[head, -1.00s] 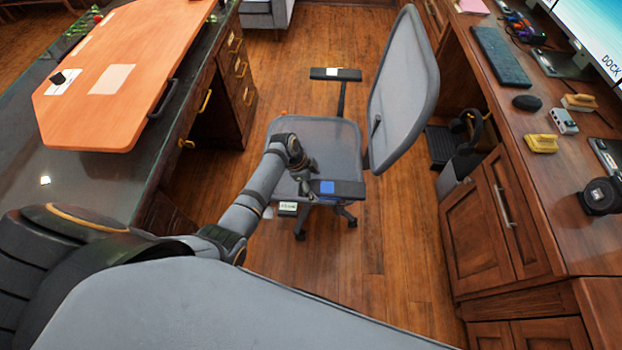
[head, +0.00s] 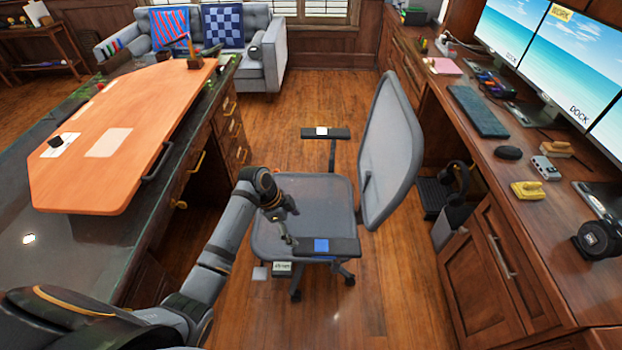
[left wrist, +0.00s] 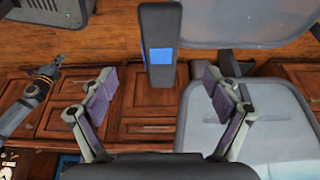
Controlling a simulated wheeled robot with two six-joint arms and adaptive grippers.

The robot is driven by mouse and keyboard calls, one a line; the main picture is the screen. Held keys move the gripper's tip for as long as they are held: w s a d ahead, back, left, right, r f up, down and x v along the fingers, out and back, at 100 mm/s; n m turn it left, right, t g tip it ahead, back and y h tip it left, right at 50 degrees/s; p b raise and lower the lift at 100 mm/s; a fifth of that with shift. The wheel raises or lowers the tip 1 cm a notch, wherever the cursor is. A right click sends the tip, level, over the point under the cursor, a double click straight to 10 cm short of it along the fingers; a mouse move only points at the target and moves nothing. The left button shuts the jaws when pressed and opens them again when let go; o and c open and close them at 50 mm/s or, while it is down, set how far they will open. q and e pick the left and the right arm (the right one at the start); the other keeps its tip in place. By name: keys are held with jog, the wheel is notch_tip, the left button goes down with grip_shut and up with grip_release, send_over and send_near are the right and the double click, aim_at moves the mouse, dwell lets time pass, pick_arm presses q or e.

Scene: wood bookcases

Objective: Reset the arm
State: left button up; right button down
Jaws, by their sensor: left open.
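My left arm reaches in from the lower left in the head view. Its gripper (head: 287,226) hangs over the grey office chair's seat (head: 310,196), close to the near armrest with a blue square (head: 321,246). In the left wrist view my left gripper (left wrist: 160,80) has its two fingers spread wide with nothing held. The blue-marked armrest (left wrist: 157,25) shows between and beyond them. Another arm, likely my right, shows at the left of that view with its gripper (left wrist: 50,70); its jaw state is unclear. The head view does not show the right gripper.
A dark counter with an orange wooden board (head: 120,140) stands on the left. A wooden desk (head: 520,230) with a keyboard (head: 478,110) and monitors stands on the right. A grey sofa (head: 262,65) is at the back.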

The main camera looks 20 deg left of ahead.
pick_arm(q)
jog(key=s+a+f+n+y+p, duration=0.1)
jog(key=s+a+f+n, duration=0.15)
jog(key=s+f, duration=0.45)
jog(key=s+a+f+n+y, duration=0.1)
jog(key=s+a+f+n, duration=0.2)
jog(key=f, duration=0.7)
jog(key=s+a+f+n+y+p, duration=0.1)
jog(key=s+f+n, duration=0.35)
jog(key=f, duration=0.45)
jog(key=s+f+n, duration=0.1)
jog(key=s+f, duration=0.2)
jog(key=s, duration=0.5)
jog(key=s+a+f+n+y, duration=0.1)
jog(key=s+f+n, duration=0.1)
jog(key=s, duration=0.6)
jog(key=s+f+n+y, duration=0.1)
jog(key=s+f, duration=0.3)
jog(key=s, duration=0.4)
jog(key=shift+s+a+f, duration=0.25)
jog(key=shift+s+a, duration=0.05)
jog(key=shift+a, duration=0.1)
jog(key=shift+w, duration=0.1)
